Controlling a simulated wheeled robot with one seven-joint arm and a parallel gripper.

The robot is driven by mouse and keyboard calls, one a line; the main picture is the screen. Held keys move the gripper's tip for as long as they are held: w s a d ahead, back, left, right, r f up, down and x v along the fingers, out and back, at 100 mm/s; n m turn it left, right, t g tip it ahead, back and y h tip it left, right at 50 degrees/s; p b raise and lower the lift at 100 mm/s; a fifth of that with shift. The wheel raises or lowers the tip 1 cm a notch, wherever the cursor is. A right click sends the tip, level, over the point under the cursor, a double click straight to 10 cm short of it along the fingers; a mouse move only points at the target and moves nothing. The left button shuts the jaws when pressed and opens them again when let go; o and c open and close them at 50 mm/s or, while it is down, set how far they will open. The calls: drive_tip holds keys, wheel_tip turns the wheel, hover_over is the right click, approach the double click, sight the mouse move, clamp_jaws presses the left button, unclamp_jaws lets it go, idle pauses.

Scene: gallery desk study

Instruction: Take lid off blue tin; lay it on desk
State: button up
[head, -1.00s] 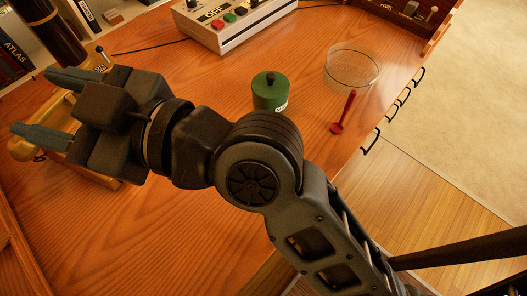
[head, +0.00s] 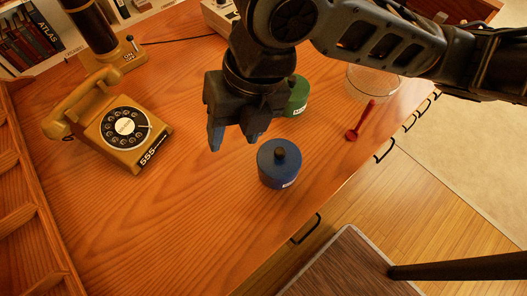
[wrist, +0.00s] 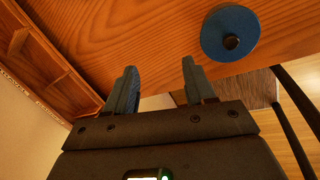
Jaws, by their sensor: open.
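The blue tin (head: 278,170) stands upright on the desk near its front edge, with a white label low on its side. Its blue lid (head: 268,155), with a dark round knob, is on top. In the wrist view the lid (wrist: 221,36) shows from above at the upper right, outside the jaws. My gripper (head: 231,146) is open and empty, pointing down above the desk, to the left of the tin and apart from it. In the wrist view the gripper (wrist: 157,80) shows its two fingers spread over bare desk (wrist: 150,35).
A green tin (head: 298,98) stands partly behind my gripper. A clear glass dish (head: 373,84) and a red tool (head: 360,120) lie to the right. A tan rotary telephone (head: 125,125) sits at the left. The desk's left and front-left surface (head: 160,220) is clear.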

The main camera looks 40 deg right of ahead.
sight(281, 152)
drive_tip(key=s+d+h, duration=0.1)
drive_tip(key=d, duration=0.1)
drive_tip(key=d+f+g, duration=0.1)
drive_tip(key=d, duration=0.1)
drive_tip(key=s+d+n+h, duration=0.1)
drive_tip(key=d, duration=0.2)
drive_tip(key=shift+s+d+f+g+h, duration=0.1)
drive_tip(key=shift+s+f+g+h, duration=0.2)
drive_tip(key=shift+s+f, duration=0.1)
drive_tip(key=shift+d+f, duration=0.25)
drive_tip(key=shift+f, duration=0.05)
drive_tip(key=f, duration=0.7)
drive_tip(key=shift+s+a+f+p, duration=0.1)
drive_tip(key=shift+s+a+p, duration=0.1)
drive_tip(key=shift+p, duration=0.2)
drive_tip(key=shift+c, duration=0.3)
clamp_jaws()
